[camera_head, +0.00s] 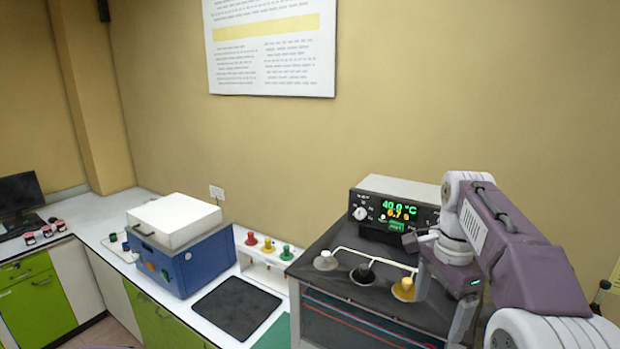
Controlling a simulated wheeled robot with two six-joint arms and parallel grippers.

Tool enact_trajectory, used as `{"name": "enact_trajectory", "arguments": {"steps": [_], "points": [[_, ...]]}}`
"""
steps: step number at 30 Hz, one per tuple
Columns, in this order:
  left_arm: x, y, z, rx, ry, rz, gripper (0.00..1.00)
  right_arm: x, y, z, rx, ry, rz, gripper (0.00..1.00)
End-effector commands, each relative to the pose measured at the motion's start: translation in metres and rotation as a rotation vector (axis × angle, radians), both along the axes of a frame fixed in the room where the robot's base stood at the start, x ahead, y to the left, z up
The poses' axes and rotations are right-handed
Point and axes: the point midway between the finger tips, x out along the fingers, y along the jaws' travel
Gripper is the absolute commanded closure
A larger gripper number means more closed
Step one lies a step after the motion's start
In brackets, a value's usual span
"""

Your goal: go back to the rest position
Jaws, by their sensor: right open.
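My right arm comes in from the right, and its gripper (441,306) points down over the right part of a dark-topped bath unit (340,262). The gripper is open, with its two fingers apart, and nothing shows between them. The yellow-topped piece (404,289) on the unit is just left of the fingers; I cannot tell whether they touch. A black-topped piece (363,272) and a grey-topped piece (325,260) stand further left on the unit. My left gripper is out of view.
A control box (398,196) with a lit display stands behind the gripper. A white rack (262,268) with red, yellow and green stoppers is left of the unit. Further left are a black mat (236,307) and a blue box (182,262) with a white lid.

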Motion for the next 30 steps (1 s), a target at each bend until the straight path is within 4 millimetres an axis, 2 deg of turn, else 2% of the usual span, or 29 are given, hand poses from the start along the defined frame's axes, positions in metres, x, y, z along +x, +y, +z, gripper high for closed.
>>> {"name": "enact_trajectory", "arguments": {"steps": [1, 5, 8, 14, 17, 21, 24, 27, 30], "points": [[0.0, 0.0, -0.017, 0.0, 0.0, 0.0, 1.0, -0.001, 0.004, -0.015, -0.001, -0.005, 0.01, 0.14], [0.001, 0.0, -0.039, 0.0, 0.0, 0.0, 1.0, -0.015, 0.016, -0.044, 0.005, 0.036, 0.038, 0.14], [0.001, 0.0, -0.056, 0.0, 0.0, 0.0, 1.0, -0.028, 0.025, -0.074, 0.011, 0.078, 0.06, 0.14], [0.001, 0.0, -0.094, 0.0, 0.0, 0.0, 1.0, -0.054, 0.043, -0.155, 0.024, 0.13, 0.185, 0.14], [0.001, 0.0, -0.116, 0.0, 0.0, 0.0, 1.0, -0.072, 0.053, -0.21, 0.032, 0.141, 0.311, 0.14], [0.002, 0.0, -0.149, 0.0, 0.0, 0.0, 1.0, -0.112, 0.066, -0.307, 0.044, 0.129, 0.607, 0.14], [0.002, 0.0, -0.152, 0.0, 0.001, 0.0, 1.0, -0.14, 0.069, -0.353, 0.038, 0.086, 0.853, 0.14], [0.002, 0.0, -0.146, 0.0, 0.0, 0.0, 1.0, -0.151, 0.068, -0.374, 0.007, 0.02, 1.073, 0.14], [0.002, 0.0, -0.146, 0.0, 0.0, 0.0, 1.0, -0.13, 0.068, -0.376, -0.055, -0.07, 1.219, 0.14]]}}
